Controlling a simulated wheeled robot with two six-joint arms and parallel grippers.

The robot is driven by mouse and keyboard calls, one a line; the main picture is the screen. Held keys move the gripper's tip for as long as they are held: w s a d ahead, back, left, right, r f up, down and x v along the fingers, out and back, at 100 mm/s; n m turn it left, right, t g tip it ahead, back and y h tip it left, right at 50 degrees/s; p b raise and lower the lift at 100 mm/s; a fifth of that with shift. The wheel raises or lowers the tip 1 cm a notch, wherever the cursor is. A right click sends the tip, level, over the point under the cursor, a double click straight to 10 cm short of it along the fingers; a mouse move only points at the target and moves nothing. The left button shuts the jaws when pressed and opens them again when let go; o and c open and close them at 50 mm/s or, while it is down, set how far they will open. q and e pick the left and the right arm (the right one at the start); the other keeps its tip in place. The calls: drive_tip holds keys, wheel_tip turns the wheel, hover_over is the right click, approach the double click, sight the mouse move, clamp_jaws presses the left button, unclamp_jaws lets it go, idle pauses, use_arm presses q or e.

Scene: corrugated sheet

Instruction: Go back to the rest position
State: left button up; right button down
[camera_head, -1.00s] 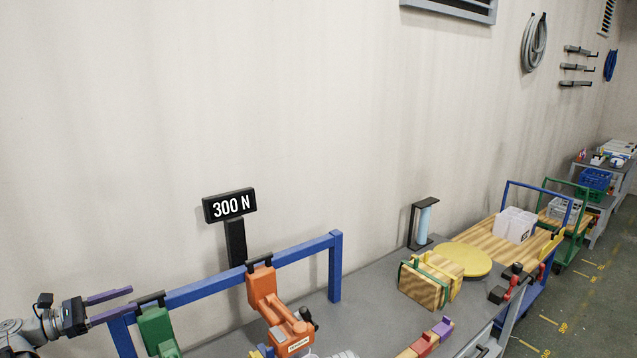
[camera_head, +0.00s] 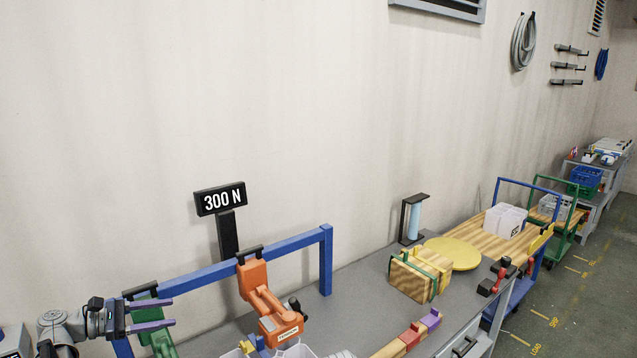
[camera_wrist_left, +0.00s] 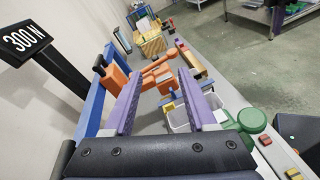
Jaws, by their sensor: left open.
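My left gripper (camera_head: 165,314) is at the lower left of the head view, with its two purple fingers apart and nothing between them. The fingers lie in front of the green tool (camera_head: 163,340) that hangs from the blue frame (camera_head: 203,277). In the left wrist view the purple fingers (camera_wrist_left: 160,105) point along the bench, wide apart, with the orange tool (camera_wrist_left: 117,76) beyond them. The orange tool (camera_head: 262,290) also hangs from the frame in the head view. My right gripper is not in view.
A grey bench (camera_head: 350,285) runs to the right. It bears wooden blocks with green bands (camera_head: 408,282), a yellow disc (camera_head: 453,253) and a stand with a light-blue cylinder (camera_head: 413,222). A black 300 N sign (camera_head: 220,199) stands behind the frame. White bins (camera_head: 297,351) sit low in front.

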use_arm(q)
drive_tip(key=s+d+f+m+g+y+b, duration=0.25)
drive_tip(key=d+f+m+g, duration=0.2)
drive_tip(key=d+f, duration=0.55)
drive_tip(key=s+d+f+m+g+y+b, duration=0.25)
drive_tip(key=d+f+m, duration=0.35)
drive_tip(key=d, duration=0.7)
drive_tip(key=s+d+f+m+y+b, duration=0.1)
drive_tip(key=s+d+f+m+y, duration=0.3)
drive_tip(key=s+f+m+y, duration=0.1)
drive_tip(key=s+d+f+m+g+y+b, duration=0.1)
drive_tip(key=s+d+f+m+y, duration=0.3)
drive_tip(key=s+m, duration=0.4)
drive_tip(key=shift+d+f+y+b, duration=0.3)
drive_tip(key=shift+f+y+b, duration=0.2)
drive_tip(key=shift+f+b, duration=0.25)
